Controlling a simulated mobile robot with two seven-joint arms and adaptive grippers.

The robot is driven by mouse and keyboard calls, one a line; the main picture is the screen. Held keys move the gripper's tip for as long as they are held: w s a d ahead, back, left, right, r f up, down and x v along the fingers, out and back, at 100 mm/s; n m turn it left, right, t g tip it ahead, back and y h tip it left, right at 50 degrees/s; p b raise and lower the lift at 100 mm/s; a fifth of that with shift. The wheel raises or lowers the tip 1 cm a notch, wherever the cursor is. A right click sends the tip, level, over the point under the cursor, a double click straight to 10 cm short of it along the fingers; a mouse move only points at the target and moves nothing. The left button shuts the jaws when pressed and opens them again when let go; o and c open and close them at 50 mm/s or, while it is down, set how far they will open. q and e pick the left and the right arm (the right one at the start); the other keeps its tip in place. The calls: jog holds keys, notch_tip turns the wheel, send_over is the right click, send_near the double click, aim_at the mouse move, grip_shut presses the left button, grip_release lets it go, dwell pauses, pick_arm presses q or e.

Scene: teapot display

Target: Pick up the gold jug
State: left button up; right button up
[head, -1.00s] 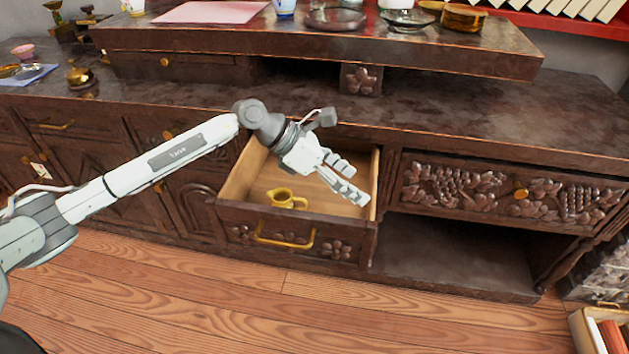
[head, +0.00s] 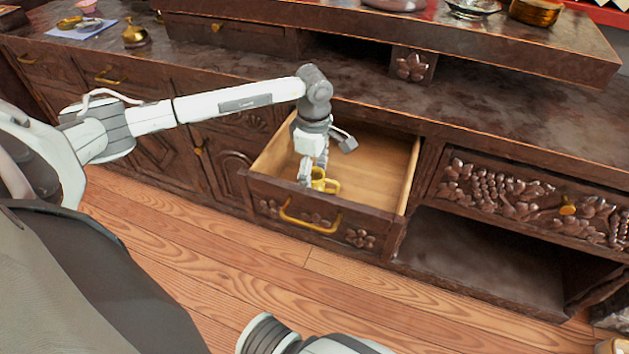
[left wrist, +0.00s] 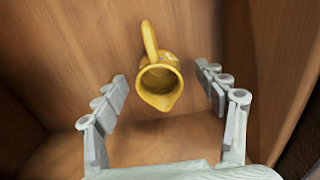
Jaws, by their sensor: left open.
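The gold jug (head: 326,183) stands in the open wooden drawer (head: 365,172), near the drawer's front left. My left gripper (head: 310,178) reaches down into the drawer at the jug and hides part of it; the handle shows on the right. In the left wrist view the jug (left wrist: 159,82) lies between and a little beyond the open fingers (left wrist: 163,92), with its mouth towards the camera and its handle pointing up in the picture. A gap shows between the jug and each finger. My right gripper is not in view.
The drawer's front panel (head: 270,205) with its gold handle (head: 309,222) and its side walls stand close around my left gripper. The dark cabinet top (head: 470,115) is behind it. The drawer floor right of the jug is bare.

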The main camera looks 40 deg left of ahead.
pick_arm(q)
jog(key=shift+f, duration=0.55)
jog(key=c, duration=1.3)
